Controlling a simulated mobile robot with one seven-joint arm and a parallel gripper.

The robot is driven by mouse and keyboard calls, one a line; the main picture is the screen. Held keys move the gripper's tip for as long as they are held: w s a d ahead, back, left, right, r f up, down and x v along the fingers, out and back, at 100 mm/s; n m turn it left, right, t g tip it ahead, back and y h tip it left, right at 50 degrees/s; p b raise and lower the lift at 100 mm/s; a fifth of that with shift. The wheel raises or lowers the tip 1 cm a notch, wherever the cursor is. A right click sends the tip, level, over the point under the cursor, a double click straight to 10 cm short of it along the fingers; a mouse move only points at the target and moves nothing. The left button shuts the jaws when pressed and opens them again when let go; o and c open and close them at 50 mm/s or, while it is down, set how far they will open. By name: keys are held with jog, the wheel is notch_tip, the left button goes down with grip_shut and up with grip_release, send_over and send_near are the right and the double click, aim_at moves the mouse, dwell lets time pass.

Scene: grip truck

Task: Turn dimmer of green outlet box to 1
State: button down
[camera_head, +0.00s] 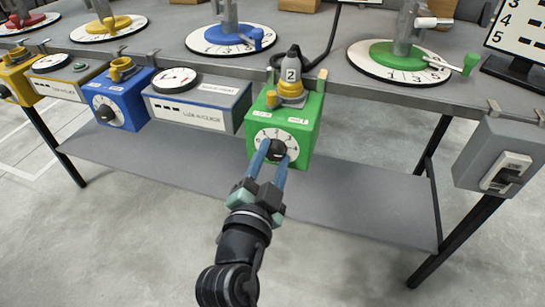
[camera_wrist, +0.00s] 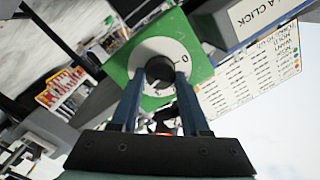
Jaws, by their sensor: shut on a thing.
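The green outlet box (camera_head: 308,135) hangs on the front edge of the table, with a plug marked 2 (camera_head: 291,75) in its yellow socket on top. Its front has a white numbered dial with a black dimmer knob (camera_head: 277,150). My gripper (camera_head: 275,158) reaches the box from the front, its two blue fingers on either side of the knob and shut on it. In the wrist view the green box (camera_wrist: 198,38) shows with the knob (camera_wrist: 159,70) between the fingertips. A 0 and a 1-like mark show right of the knob. Which number the knob points to is unclear.
A grey switch box (camera_head: 480,155) hangs to the right. A lower shelf (camera_head: 365,205) lies below. Dials with coloured handles stand on the table.

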jog(key=shift+n, duration=0.3)
jog(key=n+p, duration=0.2)
jog(key=n, duration=0.2)
jog(key=shift+a+r+n, duration=0.1)
jog(key=shift+n, duration=0.3)
jog(key=n+p, duration=0.2)
jog(key=n, duration=0.4)
jog(key=shift+g+p, duration=0.3)
jog(key=shift+p, duration=0.05)
jog(key=n+h+p, duration=0.1)
jog(key=n+p, duration=0.1)
jog(key=n, duration=0.4)
jog(key=shift+w+a+p, duration=0.1)
jog(key=shift+a+p, duration=0.05)
jog(key=shift+p, duration=0.15)
jog(key=n+p, duration=0.1)
jog(key=n, duration=0.4)
jog(key=shift+a+h+p, duration=0.1)
jog(key=shift+h+p, duration=0.2)
jog(key=shift+p, duration=0.1)
jog(key=shift+f, duration=0.2)
jog(key=shift+c, duration=1.9)
grip_release()
jog(key=shift+r, duration=0.1)
